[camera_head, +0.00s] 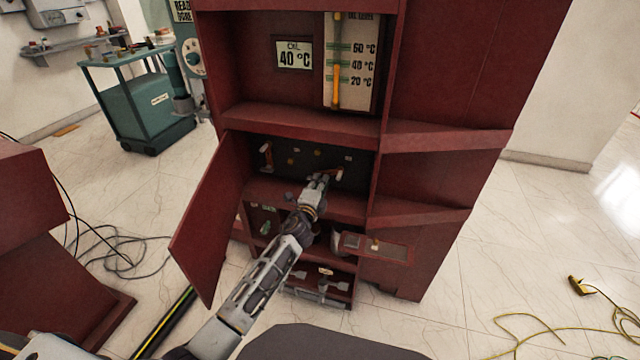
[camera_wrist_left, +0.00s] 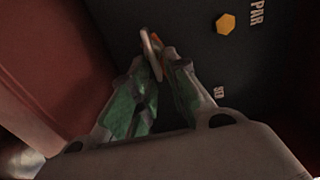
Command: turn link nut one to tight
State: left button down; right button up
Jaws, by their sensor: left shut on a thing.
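My left gripper (camera_head: 326,177) reaches into the dark middle compartment (camera_head: 300,178) of the red cabinet. In the left wrist view its green-padded fingers (camera_wrist_left: 158,76) are closed together on a thin, pale metal link (camera_wrist_left: 149,43) with an orange-brown part at its far end. The link also shows just past the fingertips in the head view (camera_head: 338,173). A yellow hexagonal nut (camera_wrist_left: 226,24) sits on the dark panel, apart from the fingers and to their right. I cannot tell which nut is number one. The fingers hide part of the link. My right gripper is not in view.
The red cabinet door (camera_head: 212,215) hangs open left of my arm. Another link (camera_head: 266,155) stands at the compartment's left side. A shelf edge (camera_head: 300,120) lies above, and a small tray (camera_head: 385,248) juts out below right. Cables (camera_head: 120,250) lie on the floor.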

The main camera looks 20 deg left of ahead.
pick_arm(q)
jog(key=c, duration=1.6)
grip_release()
jog(key=shift+c, duration=0.2)
jog(key=s, duration=1.2)
jog(key=shift+a, duration=0.15)
